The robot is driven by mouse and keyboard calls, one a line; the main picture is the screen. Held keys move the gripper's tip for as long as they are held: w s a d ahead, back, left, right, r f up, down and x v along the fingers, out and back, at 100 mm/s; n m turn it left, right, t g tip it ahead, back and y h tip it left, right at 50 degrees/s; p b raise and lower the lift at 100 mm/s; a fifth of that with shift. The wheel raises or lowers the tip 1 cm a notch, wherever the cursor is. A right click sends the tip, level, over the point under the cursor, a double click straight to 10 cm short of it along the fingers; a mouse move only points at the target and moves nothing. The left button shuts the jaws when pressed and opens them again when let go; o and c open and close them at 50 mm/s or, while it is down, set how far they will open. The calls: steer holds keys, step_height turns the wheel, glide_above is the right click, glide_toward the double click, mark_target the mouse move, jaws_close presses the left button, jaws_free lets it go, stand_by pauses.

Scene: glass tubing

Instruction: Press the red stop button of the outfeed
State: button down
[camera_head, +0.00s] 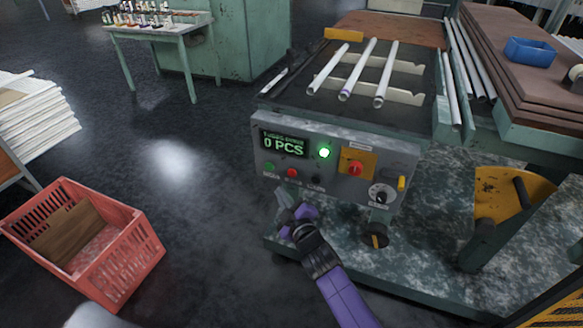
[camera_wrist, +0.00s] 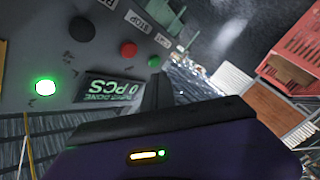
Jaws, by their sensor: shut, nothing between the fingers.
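The red stop button (camera_head: 292,172) is small and round, on the grey control panel (camera_head: 338,140) between a green button (camera_head: 269,167) and a black button (camera_head: 316,180). In the wrist view the panel appears turned over, and the red button (camera_wrist: 128,49) sits near a STOP label (camera_wrist: 137,20). My gripper (camera_head: 283,193) is shut and empty, in front of the panel and below the buttons in the head view. In the wrist view its dark fingers (camera_wrist: 158,88) point near the green button (camera_wrist: 154,61). No contact with the red button shows.
A larger red knob (camera_head: 355,169) on a yellow plate, a lit green lamp (camera_head: 324,153) and a display reading 0 PCS (camera_head: 283,145) share the panel. Glass tubes (camera_head: 358,72) lie above. A red crate (camera_head: 85,240) stands on the floor at left; the floor between is clear.

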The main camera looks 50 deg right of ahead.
mark_target(292, 172)
steer(key=d+p, duration=0.1)
steer(key=w+d+p, duration=0.1)
steer(key=d, duration=0.1)
steer(key=d+p, duration=0.1)
steer(key=d, duration=0.1)
steer(key=shift+w+p, duration=0.35)
steer(key=shift+w, duration=0.05)
stand_by(1.8)
steer(key=shift+w+d+p, duration=0.1)
steer(key=shift+d+p, duration=0.2)
steer(key=shift+d, duration=0.05)
steer(key=shift+w+d, duration=0.2)
steer(key=shift+d, duration=0.25)
stand_by(0.7)
steer(key=shift+a, duration=0.15)
steer(key=shift+s+a, duration=0.35)
steer(key=shift+a, duration=0.35)
